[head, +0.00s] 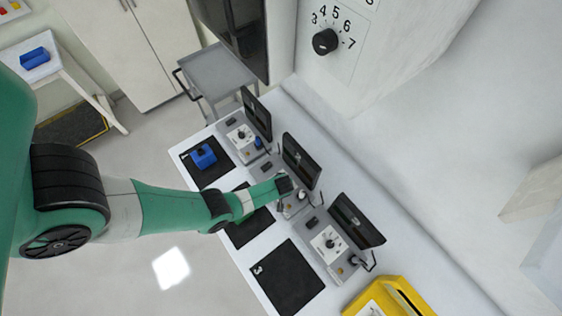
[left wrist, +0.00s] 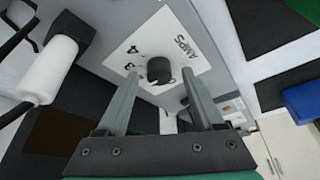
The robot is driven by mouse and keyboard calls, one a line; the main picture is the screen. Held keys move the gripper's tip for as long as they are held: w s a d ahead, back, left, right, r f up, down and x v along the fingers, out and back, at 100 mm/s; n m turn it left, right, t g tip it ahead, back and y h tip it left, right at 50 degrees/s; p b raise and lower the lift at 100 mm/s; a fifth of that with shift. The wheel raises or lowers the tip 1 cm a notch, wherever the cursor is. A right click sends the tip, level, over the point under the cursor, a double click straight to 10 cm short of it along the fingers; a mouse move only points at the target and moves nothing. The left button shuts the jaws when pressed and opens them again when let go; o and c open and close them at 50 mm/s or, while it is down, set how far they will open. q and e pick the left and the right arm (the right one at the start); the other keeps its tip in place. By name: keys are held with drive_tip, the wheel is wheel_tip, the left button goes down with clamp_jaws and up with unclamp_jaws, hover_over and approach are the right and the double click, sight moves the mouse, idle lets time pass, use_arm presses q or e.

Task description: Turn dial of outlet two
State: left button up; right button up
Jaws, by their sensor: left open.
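My left gripper (left wrist: 160,80) is open, with one finger on each side of the dial in the picture. I cannot tell whether the fingers touch it. In the head view, my left gripper (head: 290,186) is over the middle outlet station, whose dial is hidden behind it. The middle station's dark screen (head: 301,161) stands just behind. My right gripper is not in view.
Stations with screens stand on both sides, one with a dial plate (head: 328,244). Mats include one marked 3 (head: 285,280) and one bearing a blue object (head: 204,156). A white connector with a cable (left wrist: 50,70) is near the dial. A yellow container (head: 410,300) is at the bench's near end.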

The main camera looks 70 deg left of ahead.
use_arm(q)
drive_tip(key=shift+f, duration=0.1)
clamp_jaws()
idle(0.3)
drive_tip(key=shift+m, duration=0.4)
drive_tip(key=m+t+h+p, duration=0.1)
drive_tip(key=m, duration=0.2)
drive_tip(key=shift+s+m, duration=0.1)
drive_tip(key=shift+m, duration=0.2)
drive_tip(key=m+t, duration=0.1)
drive_tip(key=m, duration=0.2)
drive_tip(key=shift+a+m+h+p, duration=0.15)
drive_tip(key=shift+m+h+p, duration=0.15)
drive_tip(key=shift+h+p, duration=0.1)
drive_tip(key=m+t+h, duration=0.1)
drive_tip(key=m, duration=0.2)
drive_tip(key=shift+s+a+f+m+b, duration=0.1)
drive_tip(key=shift+m+b, duration=0.2)
drive_tip(key=shift+b, duration=0.1)
drive_tip(key=shift+m+h+b, duration=0.8)
drive_tip(key=shift+m+h, duration=0.2)
drive_tip(key=shift+m, duration=1.1)
